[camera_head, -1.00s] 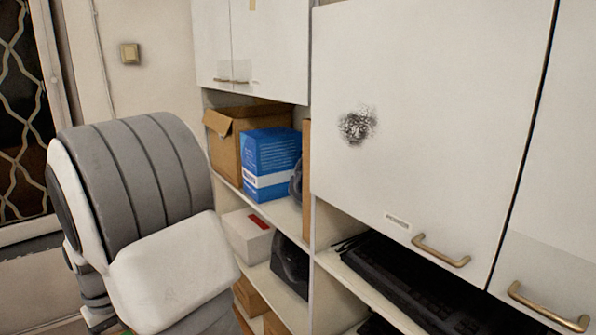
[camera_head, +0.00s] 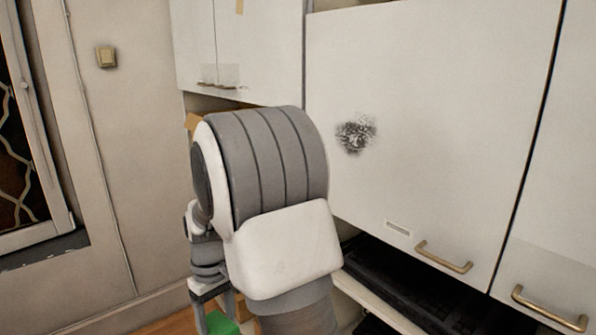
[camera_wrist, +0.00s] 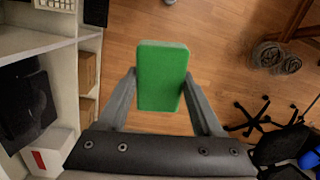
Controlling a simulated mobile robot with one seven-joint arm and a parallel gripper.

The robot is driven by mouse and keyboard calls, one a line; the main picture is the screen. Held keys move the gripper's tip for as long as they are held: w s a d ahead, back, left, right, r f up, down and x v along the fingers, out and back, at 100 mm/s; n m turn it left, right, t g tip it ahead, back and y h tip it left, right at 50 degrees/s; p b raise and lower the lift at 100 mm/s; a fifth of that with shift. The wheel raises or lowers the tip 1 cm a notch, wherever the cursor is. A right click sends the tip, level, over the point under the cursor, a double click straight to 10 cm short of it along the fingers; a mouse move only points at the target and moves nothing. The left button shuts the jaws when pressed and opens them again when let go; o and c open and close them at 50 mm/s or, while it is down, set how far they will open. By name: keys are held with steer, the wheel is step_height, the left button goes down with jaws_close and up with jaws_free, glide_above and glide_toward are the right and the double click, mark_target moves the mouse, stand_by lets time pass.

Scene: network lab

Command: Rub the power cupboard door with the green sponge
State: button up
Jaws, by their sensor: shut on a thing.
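The power cupboard door (camera_head: 430,180) is a white panel with a bronze handle at its lower edge. A dark, smudgy stain (camera_head: 356,134) marks its left part. My gripper (camera_wrist: 160,85) is shut on the green sponge (camera_wrist: 162,62), with one finger on each side of it. In the head view the sponge (camera_head: 220,324) shows only partly, at the bottom edge. It is below and left of the stained door, apart from it. My arm covers part of the shelves in the head view.
Another white cupboard door (camera_head: 560,230) adjoins on the right, and upper doors (camera_head: 245,50) stand on the left. Open shelves hold a keyboard (camera_head: 400,290) below the stained door. The wrist view shows open wooden floor (camera_wrist: 220,70), cable coils (camera_wrist: 275,57) and a chair (camera_wrist: 265,118).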

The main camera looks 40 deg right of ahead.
steer(key=s+d+r+n+g+h+p, duration=0.2)
steer(key=d+r+n+g+h+p, duration=0.1)
steer(key=d+r+n+h+p, duration=0.25)
steer(key=s+d+r+n+g+h+p, duration=0.25)
steer(key=d+r+n+p, duration=0.25)
steer(key=d+r+n, duration=0.3)
steer(key=w+d+r+n+t+h+p, duration=0.2)
steer(key=d+r+n+t+h+p, duration=0.25)
steer(key=r, duration=0.65)
steer(key=w+d+r+n+t+h+p, duration=0.1)
steer(key=w+r+n+t+h+p, duration=0.15)
steer(key=r+n+h+p, duration=0.55)
steer(key=shift+m+t+y, duration=0.45)
steer(key=shift+m+y, duration=0.15)
steer(key=shift+y, duration=0.35)
steer(key=shift+d+r+b, duration=0.35)
steer(key=shift+d+b, duration=0.6)
steer(key=shift+b, duration=0.1)
steer(key=shift+d+r+b, duration=0.3)
steer(key=shift+d+b, duration=0.6)
steer(key=shift+b, duration=0.1)
steer(key=shift+d+r+b, duration=0.35)
steer(key=shift+d+b, duration=0.6)
steer(key=shift+b, duration=0.1)
steer(key=shift+d, duration=0.9)
